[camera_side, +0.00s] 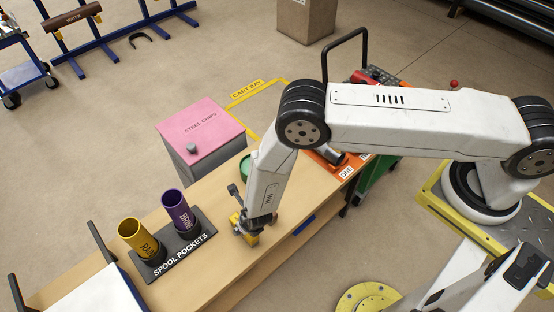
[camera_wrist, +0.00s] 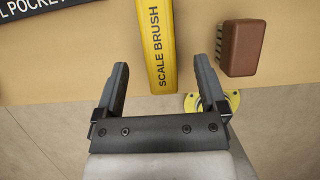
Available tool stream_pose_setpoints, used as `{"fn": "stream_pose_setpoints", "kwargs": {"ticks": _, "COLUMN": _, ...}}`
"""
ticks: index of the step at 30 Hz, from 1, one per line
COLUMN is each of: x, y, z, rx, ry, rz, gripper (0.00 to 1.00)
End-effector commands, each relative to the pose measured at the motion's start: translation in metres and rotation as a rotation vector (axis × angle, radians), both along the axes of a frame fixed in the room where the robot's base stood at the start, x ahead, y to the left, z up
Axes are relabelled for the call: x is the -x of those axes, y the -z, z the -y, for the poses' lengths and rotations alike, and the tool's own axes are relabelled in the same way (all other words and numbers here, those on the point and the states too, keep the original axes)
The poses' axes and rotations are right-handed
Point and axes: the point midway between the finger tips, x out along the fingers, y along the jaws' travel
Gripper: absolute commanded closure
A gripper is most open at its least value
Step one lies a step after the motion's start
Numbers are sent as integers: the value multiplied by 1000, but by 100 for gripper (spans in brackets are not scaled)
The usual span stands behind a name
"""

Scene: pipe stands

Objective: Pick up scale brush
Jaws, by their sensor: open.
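A yellow bar lettered SCALE BRUSH (camera_wrist: 158,45) runs up the middle of the wrist view, over the wooden bench top. My gripper (camera_wrist: 160,63) is open, with one finger to each side of the yellow bar and a gap on both sides. The fingers do not appear to touch it. In the side view my gripper (camera_side: 239,208) is low over the bench, and a yellow piece (camera_side: 250,238) shows beside and below it, partly hidden by my arm. A brown block with dark bristles (camera_wrist: 241,48) lies right of my right finger in the wrist view.
The SPOOL POCKETS base (camera_side: 187,252) holds a yellow tube (camera_side: 137,236) and a purple tube (camera_side: 179,210) left of my gripper. A pink-topped STEEL CHIPS box (camera_side: 200,128) stands behind the bench. An orange tray (camera_side: 327,160) is to the right. The bench edge is close by.

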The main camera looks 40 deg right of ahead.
Motion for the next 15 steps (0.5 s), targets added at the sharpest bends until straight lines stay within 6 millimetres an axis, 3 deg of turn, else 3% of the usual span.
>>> {"fn": "stream_pose_setpoints", "kwargs": {"ticks": 15, "x": -15, "y": 38, "z": 0, "rx": 0, "ry": 1, "rz": -1, "gripper": 9}}
